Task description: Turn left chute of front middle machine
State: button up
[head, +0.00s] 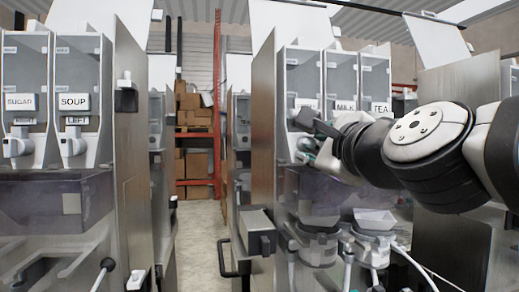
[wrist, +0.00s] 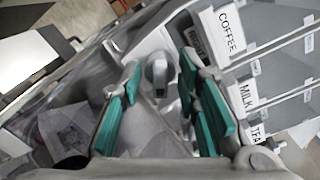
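The front middle machine (head: 262,150) stands right of centre in the head view, with several labelled canisters on it. In the wrist view the labels read COFFEE (wrist: 229,27), MILK (wrist: 248,94) and TEA (wrist: 257,131). A grey chute knob (wrist: 157,72) below the COFFEE canister shows between the teal finger pads of my gripper (wrist: 158,92). The fingers are open, one on each side of it; I cannot tell whether they touch it. In the head view my gripper (head: 309,145) is at the left canister, and my wrist hides most of the chutes.
Another machine with SUGAR (head: 20,102) and SOUP (head: 74,101) canisters stands at the left. A floor aisle (head: 202,213) runs between the machines, with shelved boxes (head: 194,110) behind. A black door handle (head: 224,258) sticks into the aisle. An upright side panel borders the canisters.

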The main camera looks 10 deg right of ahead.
jog(key=shift+w, duration=0.45)
grip_shut()
